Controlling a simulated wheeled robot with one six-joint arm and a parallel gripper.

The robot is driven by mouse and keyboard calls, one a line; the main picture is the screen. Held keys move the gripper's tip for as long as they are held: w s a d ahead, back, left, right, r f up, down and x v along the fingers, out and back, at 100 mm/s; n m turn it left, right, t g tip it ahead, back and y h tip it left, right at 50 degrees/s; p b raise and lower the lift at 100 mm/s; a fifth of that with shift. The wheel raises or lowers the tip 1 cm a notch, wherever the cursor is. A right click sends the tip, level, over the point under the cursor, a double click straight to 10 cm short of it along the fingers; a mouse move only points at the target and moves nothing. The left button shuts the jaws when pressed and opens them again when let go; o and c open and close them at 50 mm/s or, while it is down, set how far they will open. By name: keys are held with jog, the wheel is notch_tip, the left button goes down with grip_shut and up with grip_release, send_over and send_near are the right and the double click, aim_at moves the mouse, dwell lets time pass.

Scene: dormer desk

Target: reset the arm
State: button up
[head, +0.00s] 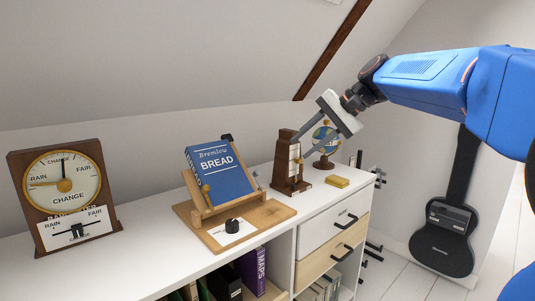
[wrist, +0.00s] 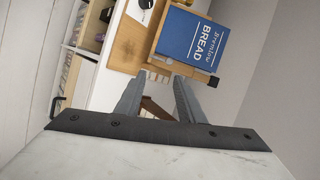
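My arm reaches in from the right in the head view, its pale gripper (head: 303,144) tilted down to the left above the cabinet's right part. The two grey fingers also show in the wrist view (wrist: 160,76), spread apart with a gap between them and nothing held. In the head view the fingers overlap the area by a dark wooden metronome-like stand (head: 284,169); whether they touch it I cannot tell.
A guitar case (head: 443,240) leans at right. The sloped ceiling hangs overhead.

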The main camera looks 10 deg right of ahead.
jog(key=s+d+f+n+h, duration=0.2)
jog(key=s+d+f, duration=0.1)
jog(key=s+f, duration=0.6)
jog(key=s+d+f+n+h, duration=0.3)
jog(key=s+f, duration=0.7)
jog(key=s, duration=0.2)
jog(key=s+d+f+n+h, duration=0.2)
jog(key=s+d+f+h, duration=0.1)
jog(key=s+f, duration=0.7)
jog(key=shift+s+t, duration=0.3)
jog(key=shift+s, duration=0.5)
jog(key=shift+d, duration=0.1)
